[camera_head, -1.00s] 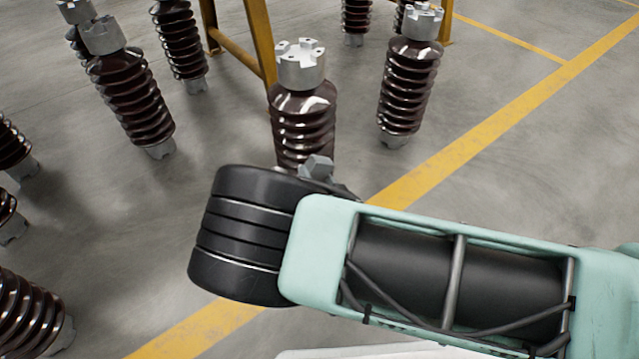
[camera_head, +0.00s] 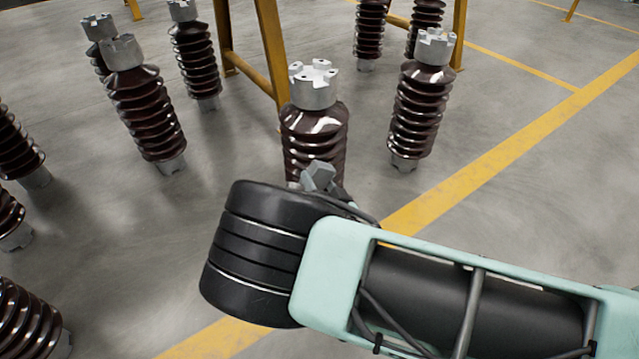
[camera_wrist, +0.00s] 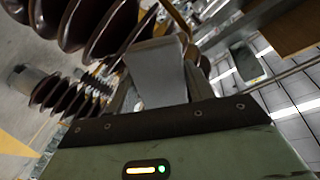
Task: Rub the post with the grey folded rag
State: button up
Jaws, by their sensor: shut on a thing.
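The grey folded rag (camera_head: 318,177) shows in the head view just in front of the nearest middle post (camera_head: 315,130), a dark brown ribbed insulator with a notched grey metal cap. The rag also fills the middle of the wrist view (camera_wrist: 158,72), with brown ribs of a post (camera_wrist: 92,25) close on its left. My gripper (camera_wrist: 160,92) is shut on the rag. In the head view the gripper is mostly hidden behind my arm's black wrist. Whether the rag touches the post I cannot tell. The post's lower part is hidden by my arm.
More ribbed insulators stand at the left (camera_head: 145,105) and right (camera_head: 418,105). A yellow metal frame (camera_head: 272,55) stands behind the middle post. A yellow floor line (camera_head: 500,180) crosses the grey floor, which is clear at the right.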

aim_at(332, 173)
jog(key=shift+x, duration=0.85)
dwell(0.3)
jog(key=shift+w+d+p, duration=0.3)
jog(key=shift+d+p, duration=0.05)
jog(key=shift+d, duration=0.55)
jog(key=shift+w+d+p, duration=0.3)
jog(key=shift+d+p, duration=0.05)
jog(key=shift+d, duration=0.6)
jog(key=shift+w+r, duration=0.1)
jog(key=shift+w, duration=0.05)
jog(key=shift+s+a, duration=0.25)
jog(key=shift+a, duration=0.75)
jog(key=shift+s+a, duration=0.25)
jog(key=shift+a, duration=0.75)
jog(key=shift+p+v, duration=1.45)
jog(key=shift+v, duration=1.6)
